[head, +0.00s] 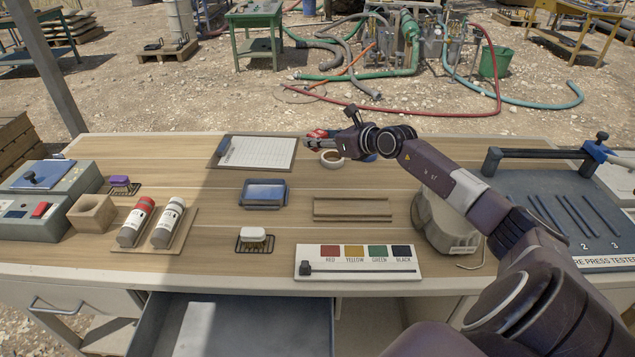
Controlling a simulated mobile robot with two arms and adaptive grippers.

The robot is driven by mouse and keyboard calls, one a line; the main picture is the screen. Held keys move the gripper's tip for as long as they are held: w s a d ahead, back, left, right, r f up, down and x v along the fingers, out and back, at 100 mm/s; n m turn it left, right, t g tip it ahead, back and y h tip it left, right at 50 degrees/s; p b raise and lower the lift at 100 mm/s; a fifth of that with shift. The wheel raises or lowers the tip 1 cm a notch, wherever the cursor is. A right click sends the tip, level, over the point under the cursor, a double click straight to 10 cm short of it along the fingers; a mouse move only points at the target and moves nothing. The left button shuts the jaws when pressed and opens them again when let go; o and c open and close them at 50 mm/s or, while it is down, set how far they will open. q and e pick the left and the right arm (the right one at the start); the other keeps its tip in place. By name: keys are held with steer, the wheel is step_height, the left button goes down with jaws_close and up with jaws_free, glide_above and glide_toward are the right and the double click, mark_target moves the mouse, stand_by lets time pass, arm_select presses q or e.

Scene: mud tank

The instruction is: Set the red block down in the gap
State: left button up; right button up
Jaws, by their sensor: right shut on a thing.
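My right gripper (317,140) reaches in from the right, over the back middle of the workbench. It is shut on a red block (318,133), of which only a small part shows between the fingers. A roll of pale tape (332,157) lies just below the gripper in the picture. Two thin wooden strips (352,217) lie parallel on the bench, nearer the front, with a narrow gap between them. The gap is empty and the gripper is apart from it. My left gripper is not in view.
A press tester (560,205) is at right. An open drawer (235,325) juts out in front.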

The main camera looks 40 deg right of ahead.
steer(key=b, duration=0.1)
glide_above(318, 190)
step_height(318, 190, down, 10)
steer(key=shift+d+f, duration=0.1)
steer(key=shift+f, duration=0.15)
steer(key=shift+f+b, duration=0.8)
steer(key=shift+f, duration=1.7)
steer(key=shift+f, duration=0.15)
steer(key=o, duration=1.1)
